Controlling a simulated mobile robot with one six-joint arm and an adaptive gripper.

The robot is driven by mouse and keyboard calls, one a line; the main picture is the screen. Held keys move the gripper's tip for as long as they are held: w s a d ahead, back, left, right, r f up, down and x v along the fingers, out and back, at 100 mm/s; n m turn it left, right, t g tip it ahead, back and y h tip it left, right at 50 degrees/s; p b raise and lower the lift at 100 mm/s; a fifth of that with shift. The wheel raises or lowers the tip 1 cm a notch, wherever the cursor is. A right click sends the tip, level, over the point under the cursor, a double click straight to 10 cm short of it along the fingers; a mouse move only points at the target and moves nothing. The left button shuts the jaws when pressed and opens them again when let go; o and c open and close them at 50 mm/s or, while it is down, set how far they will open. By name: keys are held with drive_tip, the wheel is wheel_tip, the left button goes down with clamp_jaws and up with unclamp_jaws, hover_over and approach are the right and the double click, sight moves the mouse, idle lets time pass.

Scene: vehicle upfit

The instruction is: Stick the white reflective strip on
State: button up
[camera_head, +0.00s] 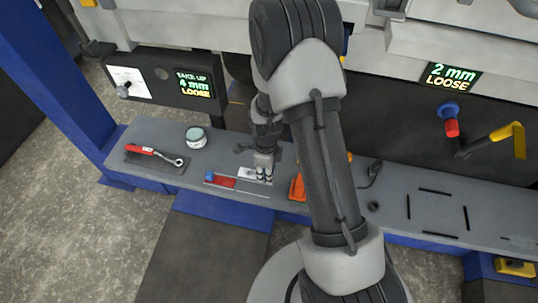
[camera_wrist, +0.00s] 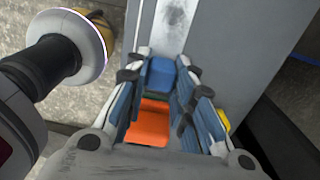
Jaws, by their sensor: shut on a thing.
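My gripper (camera_head: 264,178) points down at the bench. Its fingers are closed at the white reflective strip (camera_head: 247,173), which lies low at the bench top. A red piece (camera_head: 222,183) and a small blue block (camera_head: 210,176) lie to its left, in a row.
An orange holder (camera_head: 297,188) is close right of my gripper. Panels with a blue-and-red knob (camera_head: 451,121) and yellow handle (camera_head: 519,140) stand behind.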

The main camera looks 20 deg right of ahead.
sight(266, 190)
drive_tip(key=shift+s+a, duration=0.4)
drive_tip(key=shift+s, duration=0.25)
drive_tip(key=shift+f, duration=0.2)
drive_tip(key=shift+f+b, duration=2.5)
drive_tip(key=shift+f, duration=0.5)
drive_tip(key=shift+f+b, duration=0.3)
drive_tip(key=shift+f, duration=0.1)
drive_tip(key=o, duration=0.9)
drive_tip(key=shift+c, duration=0.2)
drive_tip(key=shift+r, duration=0.1)
